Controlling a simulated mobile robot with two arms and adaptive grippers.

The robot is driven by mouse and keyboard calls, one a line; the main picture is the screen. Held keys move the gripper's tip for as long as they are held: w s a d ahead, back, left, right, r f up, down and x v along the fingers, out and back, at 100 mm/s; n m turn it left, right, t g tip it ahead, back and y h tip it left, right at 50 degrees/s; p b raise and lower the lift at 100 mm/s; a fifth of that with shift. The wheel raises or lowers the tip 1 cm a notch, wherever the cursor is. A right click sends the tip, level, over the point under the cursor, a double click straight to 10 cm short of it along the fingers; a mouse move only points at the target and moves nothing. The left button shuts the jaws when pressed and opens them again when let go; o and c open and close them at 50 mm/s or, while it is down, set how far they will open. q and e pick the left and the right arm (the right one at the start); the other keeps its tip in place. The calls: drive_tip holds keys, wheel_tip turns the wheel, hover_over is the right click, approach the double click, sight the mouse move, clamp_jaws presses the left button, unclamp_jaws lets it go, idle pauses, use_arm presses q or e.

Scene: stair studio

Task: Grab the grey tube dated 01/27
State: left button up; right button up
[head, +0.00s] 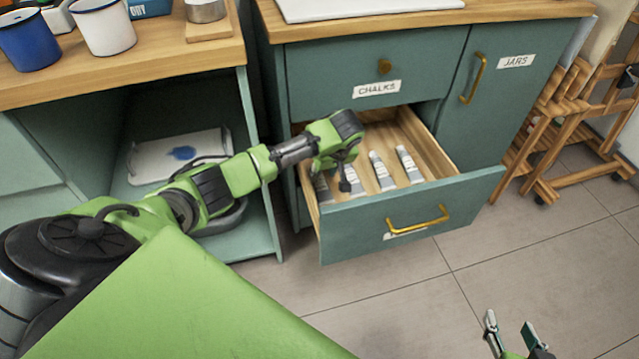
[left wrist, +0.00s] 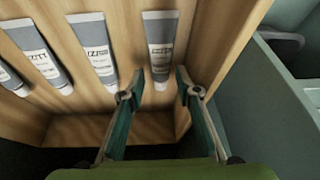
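Several grey paint tubes with white labels lie in a row in the open wooden drawer (head: 430,152). In the head view, two show clearly, one (head: 408,165) at the right and one (head: 382,170) beside it; others are partly behind my left gripper (head: 347,180). In the left wrist view, my left gripper (left wrist: 158,94) is open, its fingers spread below the end of the rightmost tube (left wrist: 160,45), apparently not holding it. A second tube (left wrist: 93,50) and a third (left wrist: 37,52) lie to its left. The label dates are too small to read surely. My right gripper (head: 511,324) is open and empty.
The drawer front has a brass handle (head: 418,222). Above it is a closed drawer labelled CHALKS (head: 376,88); a JARS door (head: 510,75) is at right. Wooden easels (head: 565,130) stand further right. A tray (head: 180,155) lies in the left cabinet. The floor in front is clear.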

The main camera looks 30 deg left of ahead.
sight(319, 178)
use_arm(q)
drive_tip(key=shift+a+f, duration=0.1)
drive_tip(key=shift+f, duration=0.1)
drive_tip(key=shift+b+x, duration=0.8)
drive_tip(key=shift+x, duration=0.3)
drive_tip(key=b+x, duration=0.1)
drive_tip(key=x, duration=0.1)
drive_tip(key=shift+w+a+f, duration=0.1)
drive_tip(key=shift+a+f, duration=0.05)
drive_tip(key=shift+a, duration=0.15)
use_arm(e)
drive_tip(key=w+a+r+t+y, duration=0.1)
drive_tip(key=w+r+t, duration=0.2)
drive_tip(key=r, duration=0.4)
drive_tip(key=w+a+r+t+y, duration=0.1)
drive_tip(key=w+a+r+t, duration=0.1)
drive_tip(key=r, duration=0.5)
drive_tip(key=w+t, duration=0.1)
drive_tip(key=t, duration=0.1)
drive_tip(key=shift+a+t+y, duration=0.25)
drive_tip(key=shift+t+y, duration=0.05)
drive_tip(key=shift+t, duration=0.1)
drive_tip(key=shift+r, duration=0.1)
use_arm(q)
drive_tip(key=c, duration=0.7)
